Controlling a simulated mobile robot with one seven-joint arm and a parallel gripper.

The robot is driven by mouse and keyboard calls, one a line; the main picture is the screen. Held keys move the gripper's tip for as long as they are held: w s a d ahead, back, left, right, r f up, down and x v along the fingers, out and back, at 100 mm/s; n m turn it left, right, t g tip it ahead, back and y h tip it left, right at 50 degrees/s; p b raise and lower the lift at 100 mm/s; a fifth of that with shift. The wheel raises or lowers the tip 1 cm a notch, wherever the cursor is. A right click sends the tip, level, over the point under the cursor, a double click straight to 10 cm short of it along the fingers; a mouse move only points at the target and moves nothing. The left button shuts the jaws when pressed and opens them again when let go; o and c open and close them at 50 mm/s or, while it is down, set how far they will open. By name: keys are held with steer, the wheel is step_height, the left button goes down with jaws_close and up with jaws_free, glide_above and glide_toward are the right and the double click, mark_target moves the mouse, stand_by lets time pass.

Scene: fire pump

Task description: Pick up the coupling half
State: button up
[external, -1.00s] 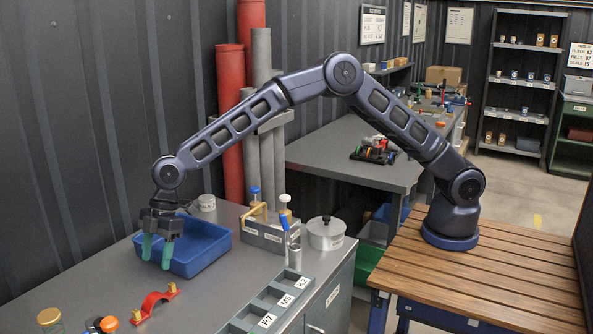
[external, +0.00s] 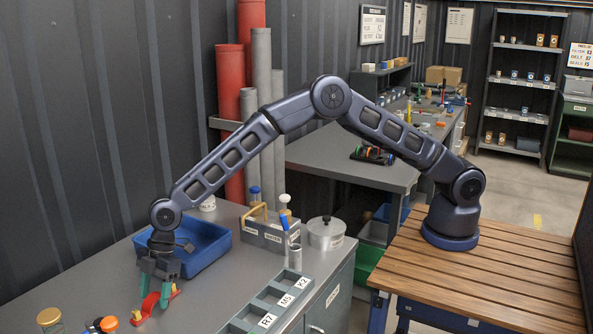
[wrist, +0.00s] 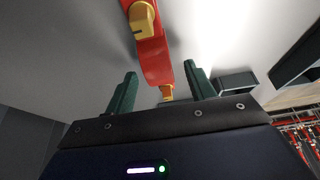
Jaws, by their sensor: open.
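The coupling half is a red curved piece with yellow bolt ends (external: 150,303), lying on the grey workbench near its front left. My gripper (external: 153,293), with green fingers, is low over it and pointing down, hiding part of it. In the wrist view the red arc (wrist: 152,52) runs between the two open fingers (wrist: 160,72), with a yellow end near the top and another lower down. The fingers look apart from its sides; I cannot tell their exact height over it.
A blue tray (external: 222,238) stands just behind my gripper. A glass jar with a yellow lid (external: 49,318) and orange-capped items (external: 108,324) are at front left. A grey labelled rack (external: 262,306) is to the right. A caddy (external: 270,238) and a lidded pot (external: 326,236) stand farther back.

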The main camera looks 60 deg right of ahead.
steer(key=shift+a+f, duration=0.3)
steer(key=shift+f, duration=0.25)
jaws_close()
steer(key=shift+r, duration=0.15)
